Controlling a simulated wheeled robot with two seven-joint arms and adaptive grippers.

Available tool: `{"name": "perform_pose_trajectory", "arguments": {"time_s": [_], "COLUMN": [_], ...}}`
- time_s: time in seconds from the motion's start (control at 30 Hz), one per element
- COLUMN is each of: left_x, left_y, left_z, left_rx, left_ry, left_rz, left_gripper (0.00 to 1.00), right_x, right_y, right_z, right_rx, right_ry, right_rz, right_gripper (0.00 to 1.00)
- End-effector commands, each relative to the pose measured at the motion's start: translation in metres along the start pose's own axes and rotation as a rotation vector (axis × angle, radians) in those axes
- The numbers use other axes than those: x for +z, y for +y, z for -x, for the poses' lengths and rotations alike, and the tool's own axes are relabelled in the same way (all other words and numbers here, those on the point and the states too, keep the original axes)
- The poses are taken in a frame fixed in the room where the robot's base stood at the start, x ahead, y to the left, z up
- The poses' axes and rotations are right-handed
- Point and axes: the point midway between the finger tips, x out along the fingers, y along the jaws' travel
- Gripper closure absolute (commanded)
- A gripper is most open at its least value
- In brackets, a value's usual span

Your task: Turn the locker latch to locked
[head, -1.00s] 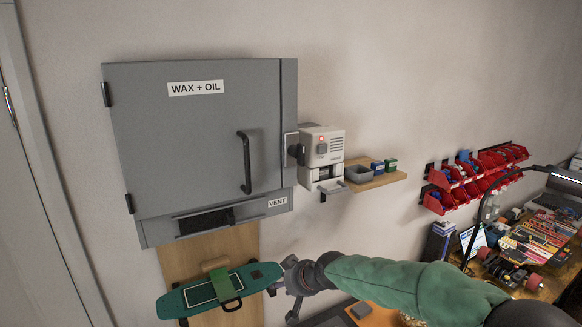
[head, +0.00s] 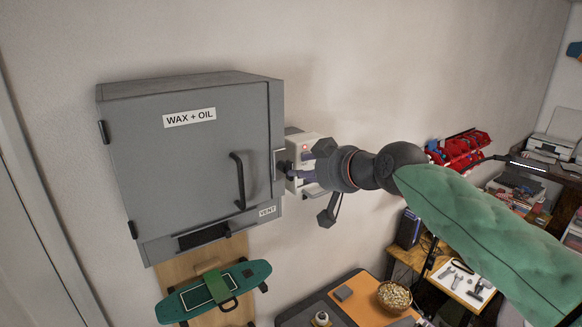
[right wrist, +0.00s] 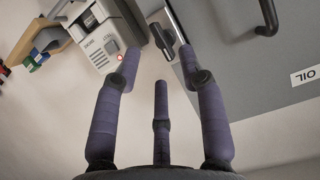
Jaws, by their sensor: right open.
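The grey wall locker (head: 190,155) is closed, with a "WAX + OIL" label and a black vertical handle (head: 237,181). Its latch, a small plate with a dark knob (head: 281,168), is on the locker's right edge. In the right wrist view the knob (right wrist: 163,42) lies just beyond the fingertips, between the two outer fingers, with a gap. My right gripper (head: 318,181) is open and empty, to the right of the latch, pointing at it. Its fingers (right wrist: 160,65) spread around the latch in the wrist view without visible contact. My left gripper is not in view.
A white box-shaped device (head: 301,150) with a red light is on the wall right beside the latch, partly behind my right gripper. A green skateboard (head: 240,283) hangs below the locker. A table with a popcorn bowl (head: 394,296) stands lower right. Red bins (head: 460,148) are further right.

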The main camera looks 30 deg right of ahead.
Motion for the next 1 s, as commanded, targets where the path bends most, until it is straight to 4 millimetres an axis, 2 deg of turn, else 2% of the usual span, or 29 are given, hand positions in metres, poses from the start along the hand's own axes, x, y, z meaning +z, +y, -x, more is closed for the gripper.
{"name": "perform_pose_trajectory", "arguments": {"time_s": [0.2, 0.4, 0.8, 0.93, 1.0], "left_x": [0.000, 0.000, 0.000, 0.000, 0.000], "left_y": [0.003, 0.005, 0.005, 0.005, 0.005], "left_z": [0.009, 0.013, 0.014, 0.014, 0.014], "left_rx": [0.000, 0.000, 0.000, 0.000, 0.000], "left_ry": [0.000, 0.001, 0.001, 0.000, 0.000], "left_rz": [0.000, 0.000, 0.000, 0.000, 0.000], "left_gripper": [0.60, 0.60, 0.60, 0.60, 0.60], "right_x": [0.000, 0.000, 0.000, 0.001, 0.001], "right_y": [0.000, 0.000, 0.000, 0.000, 0.000], "right_z": [-0.038, -0.059, -0.065, -0.065, -0.065], "right_rx": [0.000, 0.001, 0.001, 0.001, 0.000], "right_ry": [-0.005, -0.002, 0.000, -0.001, -0.001], "right_rz": [-0.002, -0.001, -0.002, -0.002, -0.001], "right_gripper": [0.59, 0.59, 0.59, 0.96, 1.00]}}
